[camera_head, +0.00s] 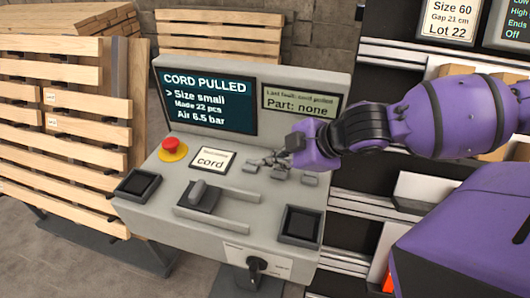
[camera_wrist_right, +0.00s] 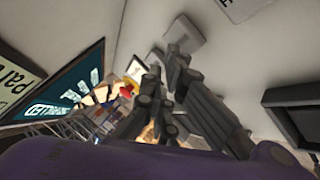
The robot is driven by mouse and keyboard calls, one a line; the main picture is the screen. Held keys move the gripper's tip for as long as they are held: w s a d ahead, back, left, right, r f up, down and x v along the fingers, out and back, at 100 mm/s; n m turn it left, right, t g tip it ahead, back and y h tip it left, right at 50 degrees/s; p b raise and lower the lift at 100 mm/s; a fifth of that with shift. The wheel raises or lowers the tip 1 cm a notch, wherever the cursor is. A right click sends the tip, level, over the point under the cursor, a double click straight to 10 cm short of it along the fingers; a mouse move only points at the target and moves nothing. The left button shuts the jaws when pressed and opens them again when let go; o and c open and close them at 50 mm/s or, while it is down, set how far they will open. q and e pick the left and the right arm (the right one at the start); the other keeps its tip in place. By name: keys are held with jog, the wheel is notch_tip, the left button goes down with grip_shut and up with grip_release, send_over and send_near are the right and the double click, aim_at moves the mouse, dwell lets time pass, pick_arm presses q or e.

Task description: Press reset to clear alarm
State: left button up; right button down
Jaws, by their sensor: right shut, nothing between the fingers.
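The grey control console (camera_head: 150,222) carries a dark screen (camera_head: 208,98) reading "CORD PULLED", "Size small", "Made 22 pcs", "Air 6.5 bar". A smaller display (camera_head: 300,101) reads "Part: none". My left gripper is not in view.
A red mushroom button (camera_head: 171,147) on a yellow base and a card reading "cord" (camera_head: 211,159) sit left of the keys. A lever (camera_head: 198,193) and two black square fixtures (camera_head: 300,225) are nearer the front. Slatted wooden pallets (camera_head: 70,120) stand left, shelving right.

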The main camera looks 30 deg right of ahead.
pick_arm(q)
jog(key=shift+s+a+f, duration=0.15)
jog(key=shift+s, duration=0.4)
pick_arm(e)
jog(key=shift+f, duration=0.1)
